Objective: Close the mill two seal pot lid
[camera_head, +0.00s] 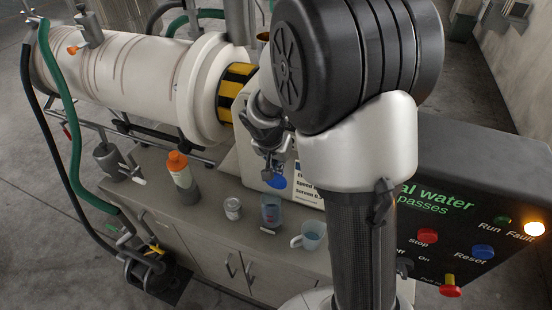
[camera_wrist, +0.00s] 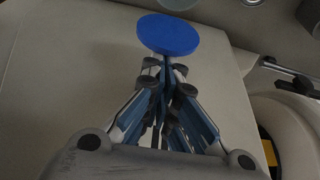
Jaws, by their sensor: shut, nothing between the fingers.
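A flat blue disc (camera_wrist: 168,34), which may be the seal pot lid, lies just beyond my fingertips in the wrist view. In the head view a blue round patch (camera_head: 277,182) shows just below my gripper (camera_head: 270,168), in front of the mill's pale housing. My gripper (camera_wrist: 167,66) is shut and empty, with its tips close to the disc's near edge. I cannot tell whether they touch it. A seal pot under the disc cannot be made out. My arm hides part of the housing. The white mill barrel (camera_head: 120,75) lies at the upper left.
On the bench (camera_head: 160,205) stand an orange-capped bottle (camera_head: 183,180), a small tin (camera_head: 233,209), a beaker (camera_head: 271,213) and a mug (camera_head: 312,236). A dark control panel (camera_head: 450,180) with a lit fault lamp (camera_head: 534,228) stands at right. Hoses (camera_head: 62,110) hang at left.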

